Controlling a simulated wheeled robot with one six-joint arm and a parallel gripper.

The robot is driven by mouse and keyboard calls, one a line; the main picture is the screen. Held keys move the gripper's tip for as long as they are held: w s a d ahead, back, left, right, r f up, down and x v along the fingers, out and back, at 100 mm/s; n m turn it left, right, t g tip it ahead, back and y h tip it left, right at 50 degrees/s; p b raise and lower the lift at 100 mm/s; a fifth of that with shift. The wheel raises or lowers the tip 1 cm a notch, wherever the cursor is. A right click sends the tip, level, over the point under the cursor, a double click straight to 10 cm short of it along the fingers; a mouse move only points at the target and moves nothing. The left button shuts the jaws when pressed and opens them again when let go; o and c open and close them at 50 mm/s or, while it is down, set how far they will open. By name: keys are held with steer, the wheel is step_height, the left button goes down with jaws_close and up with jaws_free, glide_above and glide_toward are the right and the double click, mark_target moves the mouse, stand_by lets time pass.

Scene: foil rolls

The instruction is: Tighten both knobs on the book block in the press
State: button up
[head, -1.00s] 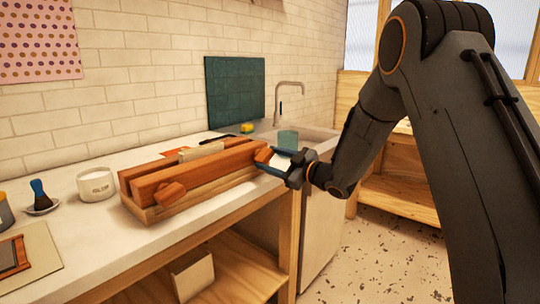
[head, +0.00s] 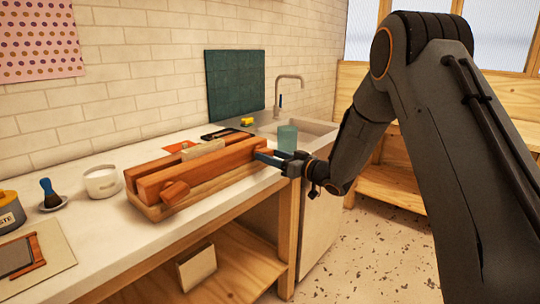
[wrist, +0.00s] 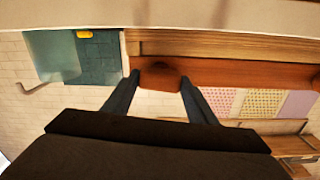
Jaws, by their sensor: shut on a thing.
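The wooden press (head: 215,165) lies on the counter, two long reddish beams on a paler base. The pale book block (head: 203,149) shows between the beams. One wooden knob (head: 175,192) sits on the front beam's near end. My gripper (head: 266,157) is at the far right end of the same beam. In the wrist view, the other knob (wrist: 160,76) sits between my fingertips, against the beam, and my gripper is shut on it.
A teal cup (head: 287,137) stands behind my gripper, near the sink (head: 312,133).

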steer(key=shift+f, duration=0.1)
stand_by(0.3)
steer(key=o, duration=1)
steer(key=shift+s+d, duration=0.1)
steer(key=shift+o, duration=0.3)
steer(key=b+v, duration=0.1)
steer(key=v, duration=0.6)
steer(key=shift+s+d, duration=0.25)
steer(key=shift+d, duration=0.05)
